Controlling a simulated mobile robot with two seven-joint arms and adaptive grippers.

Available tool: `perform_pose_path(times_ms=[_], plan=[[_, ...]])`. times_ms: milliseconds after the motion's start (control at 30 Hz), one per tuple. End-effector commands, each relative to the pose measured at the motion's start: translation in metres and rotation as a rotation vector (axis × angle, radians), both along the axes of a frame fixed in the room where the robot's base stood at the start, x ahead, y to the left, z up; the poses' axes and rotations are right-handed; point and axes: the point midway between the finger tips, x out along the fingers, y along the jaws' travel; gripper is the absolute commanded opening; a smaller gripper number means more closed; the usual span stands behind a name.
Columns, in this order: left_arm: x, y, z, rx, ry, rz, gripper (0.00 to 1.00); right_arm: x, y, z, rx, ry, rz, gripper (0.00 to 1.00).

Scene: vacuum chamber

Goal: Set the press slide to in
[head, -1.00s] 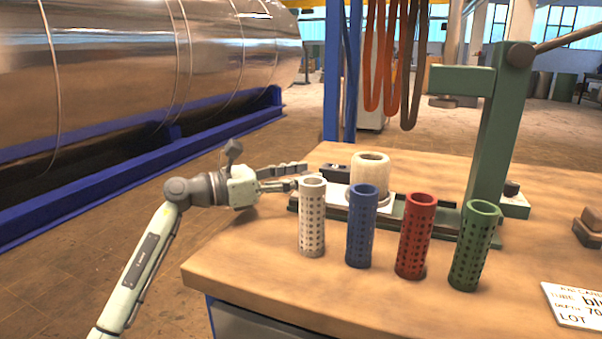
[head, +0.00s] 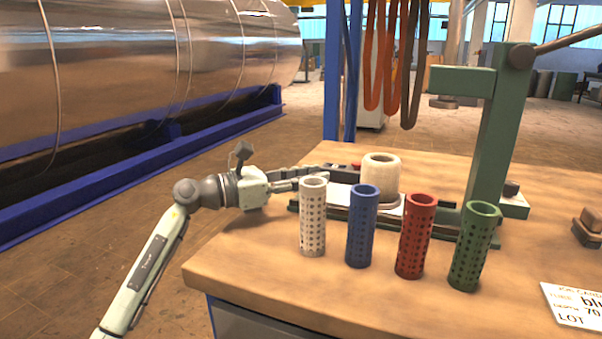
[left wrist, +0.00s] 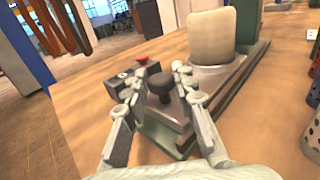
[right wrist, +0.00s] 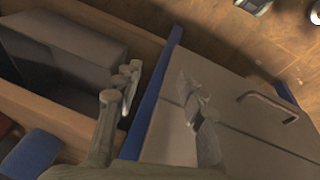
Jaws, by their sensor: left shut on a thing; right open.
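The green press (head: 490,135) stands at the back of the bench, its ram pad (head: 453,102) raised. Its slide plate (head: 338,191) lies on a low rail and carries a pale cream cylinder (head: 381,178), still left of the ram. My left gripper (head: 325,172) reaches in from the left behind the white tube. In the left wrist view, its fingers (left wrist: 158,73) are shut on the dark slide knob (left wrist: 160,87) on the plate. My right gripper (right wrist: 157,85) is open and empty beside the bench's drawer front.
White (head: 313,220), blue (head: 361,225), red (head: 415,235) and green (head: 473,245) perforated tubes stand upright in front of the rail. A label card (head: 575,305) lies at the right. In the right wrist view a drawer handle (right wrist: 268,104) shows.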

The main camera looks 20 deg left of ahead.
Motion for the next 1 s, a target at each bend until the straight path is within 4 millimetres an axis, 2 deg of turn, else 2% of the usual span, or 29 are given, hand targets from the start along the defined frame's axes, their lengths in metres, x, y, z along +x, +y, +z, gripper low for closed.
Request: perform_pose_path(times_ms=[33,133,400,433,567,867,1000], plan=[[-0.0012,-0.0089,0.0012,0.001,0.000,-0.004,0.00,-0.0035,-0.0001,-0.0087,0.002,0.018,-0.002,0.40],[-0.0016,-0.0171,0.0006,0.000,0.000,-0.003,0.00,-0.0026,0.0002,-0.0124,0.004,0.017,-0.001,0.40],[-0.0016,-0.0178,0.0000,-0.001,0.000,-0.003,0.00,-0.0024,-0.0001,-0.0133,0.004,0.016,-0.002,0.40],[-0.0016,-0.0177,0.0000,-0.001,0.000,-0.003,0.30,-0.0025,-0.0002,-0.0133,0.004,0.016,-0.002,0.40],[-0.0015,-0.0176,0.0000,-0.001,-0.001,-0.003,0.46,-0.0025,-0.0003,-0.0132,0.004,0.017,-0.002,0.40],[-0.0017,-0.0169,0.0000,-0.001,-0.001,-0.002,0.48,-0.0012,0.0006,-0.0105,0.006,0.012,-0.001,0.40],[-0.0081,-0.0087,-0.0007,0.001,0.001,0.000,0.48,-0.0015,0.0006,-0.0110,0.006,0.013,-0.001,0.40]])
